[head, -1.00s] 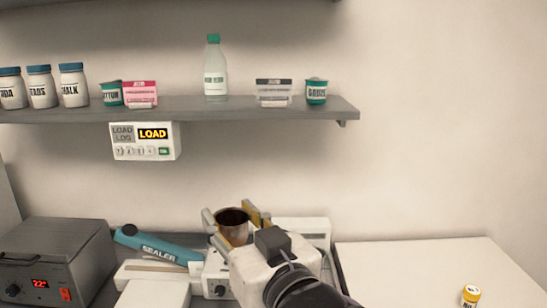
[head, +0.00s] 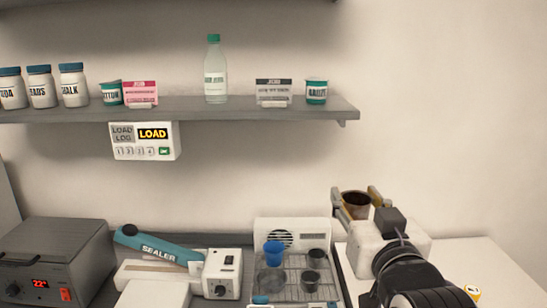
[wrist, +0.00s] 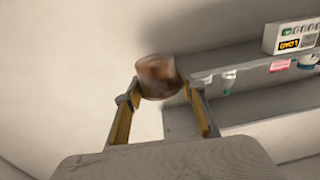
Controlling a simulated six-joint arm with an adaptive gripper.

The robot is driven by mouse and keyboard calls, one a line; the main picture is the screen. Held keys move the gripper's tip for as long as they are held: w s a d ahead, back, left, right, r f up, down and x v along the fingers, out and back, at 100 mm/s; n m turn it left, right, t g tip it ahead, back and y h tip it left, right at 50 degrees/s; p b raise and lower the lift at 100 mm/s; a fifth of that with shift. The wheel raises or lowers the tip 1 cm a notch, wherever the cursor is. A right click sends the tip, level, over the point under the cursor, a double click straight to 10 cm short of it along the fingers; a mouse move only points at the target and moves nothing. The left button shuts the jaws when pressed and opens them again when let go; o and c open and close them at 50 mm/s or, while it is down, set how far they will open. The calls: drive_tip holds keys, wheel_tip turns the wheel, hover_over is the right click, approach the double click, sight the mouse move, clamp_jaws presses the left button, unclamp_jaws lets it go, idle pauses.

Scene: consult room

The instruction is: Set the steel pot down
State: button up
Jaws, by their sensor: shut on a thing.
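The steel pot (head: 356,200) is a small cup with a brownish inside. My gripper (head: 358,203) is shut on it, with a finger on each side, and holds it up in front of the wall at the right. The pot looks about upright in the head view, its open top showing. In the wrist view the pot (wrist: 159,77) sits between the two yellow-edged fingertips (wrist: 160,85), looking brown and shiny. My arm hides what lies directly below the pot in the head view.
A sealer (head: 165,247) and a grey heater box (head: 55,255) stand further left.

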drive_tip(key=shift+d+m+h, duration=0.3)
drive_tip(key=shift+d+h, duration=0.2)
drive_tip(key=shift+d, duration=0.8)
drive_tip(key=shift+a, duration=0.1)
idle(0.3)
